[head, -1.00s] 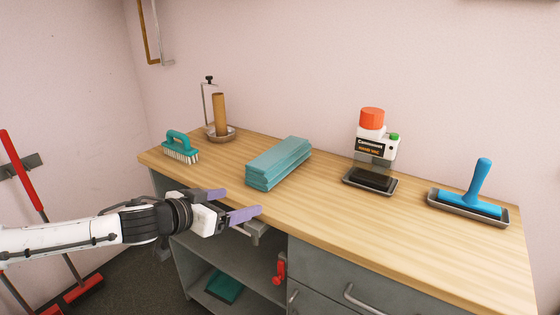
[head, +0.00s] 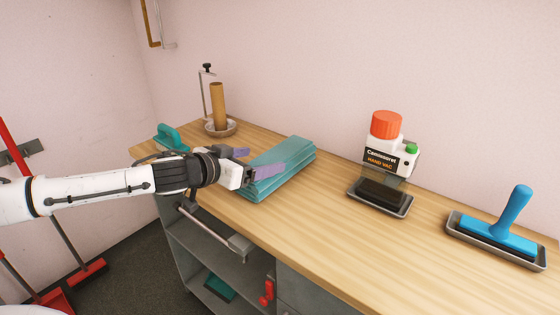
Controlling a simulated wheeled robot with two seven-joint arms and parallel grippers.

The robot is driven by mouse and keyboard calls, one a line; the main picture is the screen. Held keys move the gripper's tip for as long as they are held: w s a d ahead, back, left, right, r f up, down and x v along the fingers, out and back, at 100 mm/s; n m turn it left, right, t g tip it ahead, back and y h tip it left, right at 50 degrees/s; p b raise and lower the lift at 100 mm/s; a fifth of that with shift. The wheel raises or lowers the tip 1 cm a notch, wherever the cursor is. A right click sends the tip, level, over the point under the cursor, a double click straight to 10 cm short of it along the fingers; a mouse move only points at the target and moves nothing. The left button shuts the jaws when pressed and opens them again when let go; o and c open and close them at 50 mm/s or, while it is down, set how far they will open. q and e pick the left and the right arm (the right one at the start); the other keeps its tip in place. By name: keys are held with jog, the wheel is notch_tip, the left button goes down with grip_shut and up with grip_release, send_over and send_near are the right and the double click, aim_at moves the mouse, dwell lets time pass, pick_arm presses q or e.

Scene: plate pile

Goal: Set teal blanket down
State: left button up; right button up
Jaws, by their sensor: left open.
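The teal blanket (head: 293,155) lies folded in a flat stack on the wooden worktop, left of the middle. My left gripper (head: 262,164) is open at the blanket's left end. Its nearer purple finger overlaps the blanket in the picture, and its farther finger shows behind, at the blanket's far left corner. I cannot tell whether the fingers touch the cloth. Part of the blanket's left end is hidden behind the gripper. My right gripper is not in view.
A teal brush (head: 170,137) and a holder with a brown roll (head: 217,107) stand behind my left arm. A hand vac (head: 386,150) and a blue-handled tool in a tray (head: 512,222) stand to the right. The worktop (head: 330,225) in front is clear.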

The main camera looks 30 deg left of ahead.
aim_at(279, 154)
pick_arm(q)
jog(key=x, duration=0.2)
jog(key=shift+w+d+p, duration=0.2)
jog(key=shift+w+p, duration=0.15)
jog(key=shift+w, duration=0.05)
jog(key=shift+p+x, duration=0.65)
jog(key=shift+x, duration=1.75)
jog(key=shift+w+a+f, duration=0.2)
jog(key=shift+w+f, duration=0.05)
jog(key=shift+w, duration=0.25)
jog(key=c, duration=1.6)
jog(key=shift+r, duration=0.25)
